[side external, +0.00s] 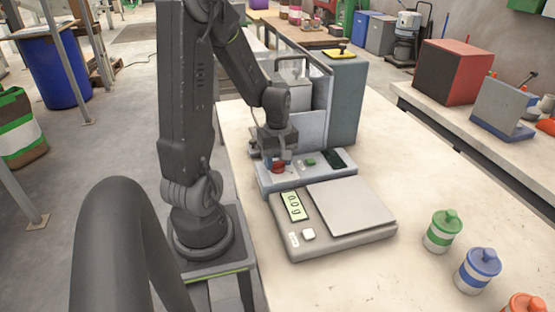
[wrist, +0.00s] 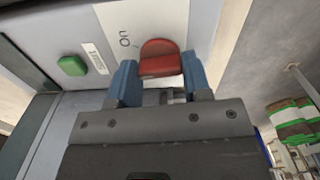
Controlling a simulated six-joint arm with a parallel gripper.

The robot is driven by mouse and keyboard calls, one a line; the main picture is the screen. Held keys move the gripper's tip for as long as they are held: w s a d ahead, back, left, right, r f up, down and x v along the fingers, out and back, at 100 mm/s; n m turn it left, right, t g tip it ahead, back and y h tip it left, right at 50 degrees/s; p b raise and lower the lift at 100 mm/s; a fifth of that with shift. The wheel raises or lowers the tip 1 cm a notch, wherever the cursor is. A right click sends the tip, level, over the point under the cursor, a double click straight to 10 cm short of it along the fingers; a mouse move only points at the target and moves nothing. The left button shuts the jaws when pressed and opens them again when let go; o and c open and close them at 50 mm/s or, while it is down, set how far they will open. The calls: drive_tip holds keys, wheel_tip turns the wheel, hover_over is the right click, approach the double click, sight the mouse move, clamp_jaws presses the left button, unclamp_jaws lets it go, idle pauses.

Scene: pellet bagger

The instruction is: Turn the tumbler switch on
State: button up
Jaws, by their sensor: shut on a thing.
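The red tumbler switch (wrist: 160,58) sits on the grey control panel of the bagger, beside a printed "On" label (wrist: 125,40). My gripper (wrist: 160,80) has its blue fingers on either side of the red switch and is shut on it. In the side view my gripper (side external: 277,158) reaches down to the panel's left part, where the red switch (side external: 278,167) shows just below it. The wrist view does not clearly show which way the switch is tilted.
A green button (wrist: 72,65) is on the same panel. The bagger's grey cabinet (side external: 345,95) stands behind the panel. A scale (side external: 350,206) with a lit display is in front. Green (side external: 442,232) and blue (side external: 478,268) lidded jars stand to the right, with clear bench between.

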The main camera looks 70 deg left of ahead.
sight(277, 161)
drive_tip(key=m, duration=0.7)
idle(0.6)
drive_tip(key=o, duration=0.9)
wheel_tip(277, 161, up, 14)
drive_tip(key=shift+f, duration=0.1)
idle(0.4)
